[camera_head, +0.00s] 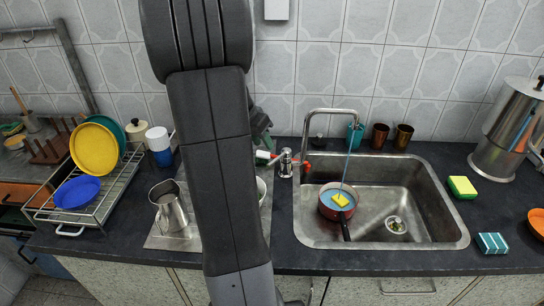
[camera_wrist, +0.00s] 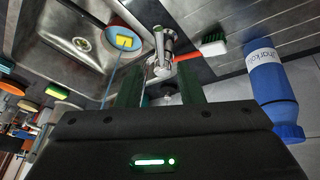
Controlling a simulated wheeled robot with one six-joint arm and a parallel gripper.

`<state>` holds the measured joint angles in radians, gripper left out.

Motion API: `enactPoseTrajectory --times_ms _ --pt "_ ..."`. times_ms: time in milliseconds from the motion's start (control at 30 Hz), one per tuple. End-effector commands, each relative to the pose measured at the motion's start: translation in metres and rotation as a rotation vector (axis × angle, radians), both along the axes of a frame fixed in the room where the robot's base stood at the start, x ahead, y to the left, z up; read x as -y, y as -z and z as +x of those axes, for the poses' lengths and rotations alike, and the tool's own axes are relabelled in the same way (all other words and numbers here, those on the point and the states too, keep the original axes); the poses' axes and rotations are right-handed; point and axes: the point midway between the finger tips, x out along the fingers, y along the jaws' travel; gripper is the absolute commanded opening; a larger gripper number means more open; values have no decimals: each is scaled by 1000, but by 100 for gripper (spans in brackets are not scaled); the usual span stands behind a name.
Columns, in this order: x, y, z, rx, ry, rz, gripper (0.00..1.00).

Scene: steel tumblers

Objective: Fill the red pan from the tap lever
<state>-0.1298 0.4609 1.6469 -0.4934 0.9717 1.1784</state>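The red pan (camera_head: 324,213) sits in the left part of the sink, its dark handle toward the front. It holds bluish water with a yellow block (camera_head: 341,199) in it. A blue stream (camera_head: 347,165) runs from the chrome spout (camera_head: 333,111) into the pan, which also shows in the wrist view (camera_wrist: 112,33). The chrome tap lever and body (camera_head: 285,161) stand left of the sink; in the wrist view the tap (camera_wrist: 160,66) is just beyond my fingers. My gripper (camera_wrist: 160,88) is open, its dark green fingers apart. In the head view my arm hides most of it.
A red-handled brush (camera_wrist: 211,47) lies close to the tap. A blue bottle (camera_wrist: 272,85) stands near my gripper. A metal jug (camera_head: 171,212) and dish rack (camera_head: 95,200) are left. Cups (camera_head: 380,135) stand behind the sink (camera_head: 440,225), and sponges lie right.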

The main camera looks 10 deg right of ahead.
Motion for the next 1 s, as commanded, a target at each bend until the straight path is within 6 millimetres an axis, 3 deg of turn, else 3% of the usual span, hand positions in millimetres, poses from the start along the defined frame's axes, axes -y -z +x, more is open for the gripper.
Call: enactPoseTrajectory --times_ms 200,400,833,867,1000 --pt "19 44 7 -6 1 -1 34" --pt "29 68 12 -2 1 -1 34" --pt "32 78 14 1 0 1 34" --pt "32 78 14 1 0 1 32" --pt "32 78 14 0 0 0 4"
